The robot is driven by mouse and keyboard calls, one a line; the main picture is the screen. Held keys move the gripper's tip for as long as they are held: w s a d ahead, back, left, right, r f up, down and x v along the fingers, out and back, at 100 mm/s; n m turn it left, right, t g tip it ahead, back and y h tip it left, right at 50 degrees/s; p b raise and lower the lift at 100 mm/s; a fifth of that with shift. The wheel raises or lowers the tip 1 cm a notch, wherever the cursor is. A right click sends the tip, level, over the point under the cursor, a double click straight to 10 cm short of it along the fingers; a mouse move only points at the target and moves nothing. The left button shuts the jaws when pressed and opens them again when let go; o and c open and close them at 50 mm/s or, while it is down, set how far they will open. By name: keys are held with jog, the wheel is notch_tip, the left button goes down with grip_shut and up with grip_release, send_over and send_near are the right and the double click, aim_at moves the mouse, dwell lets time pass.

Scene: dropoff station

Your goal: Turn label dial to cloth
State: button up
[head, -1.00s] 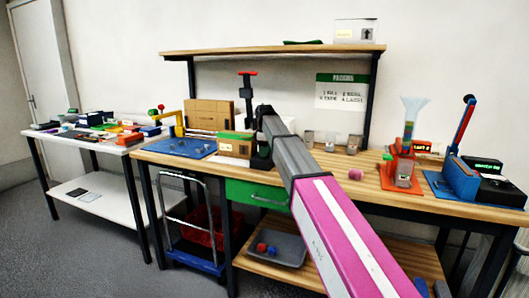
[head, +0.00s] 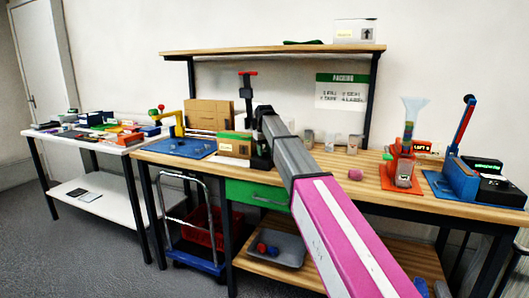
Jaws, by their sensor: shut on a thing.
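My arm, grey and then magenta with white stripes, reaches from the lower right to the middle of the wooden bench. My gripper (head: 260,155) is dark and small at its far end, beside a green and yellow box-shaped unit (head: 235,148) with a pale label on its front. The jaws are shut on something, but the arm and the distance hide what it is. I cannot make out the label dial, its markings or where it points.
A black post with a red handle (head: 248,74) rises behind the gripper. Clear cups (head: 328,141) stand to the right. An orange stand (head: 402,172) and a blue unit with a lever (head: 459,178) are farther right. A shelf (head: 280,50) spans above.

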jog(key=m, duration=1.2)
jog(key=shift+m, duration=0.3)
dwell(0.4)
jog(key=o, duration=0.9)
jog(key=shift+r, duration=0.15)
notch_tip(320, 180, up, 11)
jog(key=shift+f, duration=0.2)
